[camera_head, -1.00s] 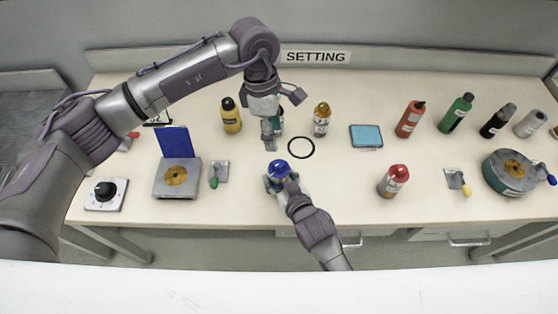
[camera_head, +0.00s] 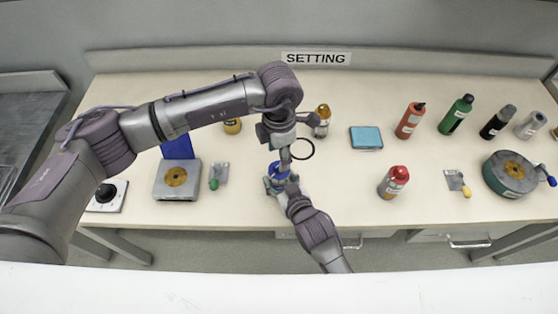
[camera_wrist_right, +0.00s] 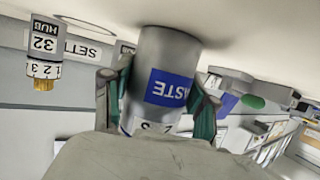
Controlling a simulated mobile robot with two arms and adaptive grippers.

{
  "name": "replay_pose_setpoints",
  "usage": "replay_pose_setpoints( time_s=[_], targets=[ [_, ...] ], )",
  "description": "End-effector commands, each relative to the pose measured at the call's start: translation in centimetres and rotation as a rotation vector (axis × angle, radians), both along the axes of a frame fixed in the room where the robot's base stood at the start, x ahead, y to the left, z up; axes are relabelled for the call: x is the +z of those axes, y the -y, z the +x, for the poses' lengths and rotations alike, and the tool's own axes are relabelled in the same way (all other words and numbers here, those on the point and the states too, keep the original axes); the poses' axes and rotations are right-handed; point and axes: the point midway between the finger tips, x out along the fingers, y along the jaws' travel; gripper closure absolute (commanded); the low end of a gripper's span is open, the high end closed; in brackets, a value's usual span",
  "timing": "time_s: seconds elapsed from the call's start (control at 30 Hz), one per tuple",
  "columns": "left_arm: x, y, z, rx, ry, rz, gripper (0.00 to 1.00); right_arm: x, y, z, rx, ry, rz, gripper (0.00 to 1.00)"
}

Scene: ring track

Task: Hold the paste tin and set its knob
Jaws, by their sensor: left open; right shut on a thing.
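The paste tin (camera_wrist_right: 166,60) is a grey cylinder with a blue label reading PASTE, upside down in the right wrist view. A band with numbers shows near its lower picture end. My right gripper (camera_head: 281,186) is shut on the tin, one finger on each side in the wrist view (camera_wrist_right: 160,100). My left gripper (camera_head: 284,160) is open and points down at the blue top. I cannot tell whether it touches. The knob's setting is not readable.
A red-capped bottle (camera_head: 393,182) stands to the right. A grey box with a blue lid (camera_head: 177,179) and a green-tipped switch (camera_head: 218,175) are at left. A SETTING sign (camera_head: 316,58) is behind.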

Motion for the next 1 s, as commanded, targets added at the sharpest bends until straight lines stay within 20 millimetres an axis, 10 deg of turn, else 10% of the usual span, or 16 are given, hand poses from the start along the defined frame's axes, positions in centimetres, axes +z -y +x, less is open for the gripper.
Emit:
replay_pose_setpoints(
  time_s=[0.63, 1.0],
  targets=[
    [-4.1, 0.0, 0.0, -0.002, 0.0, -0.001, 0.44, 0.0, 0.0, 0.0, 0.0, -0.001, 0.0, 0.82],
    [-4.1, 0.0, 0.0, -0.001, 0.0, -0.001, 1.0, 0.0, 0.0, 0.0, 0.0, -0.001, 0.0, 0.82]
  ],
)
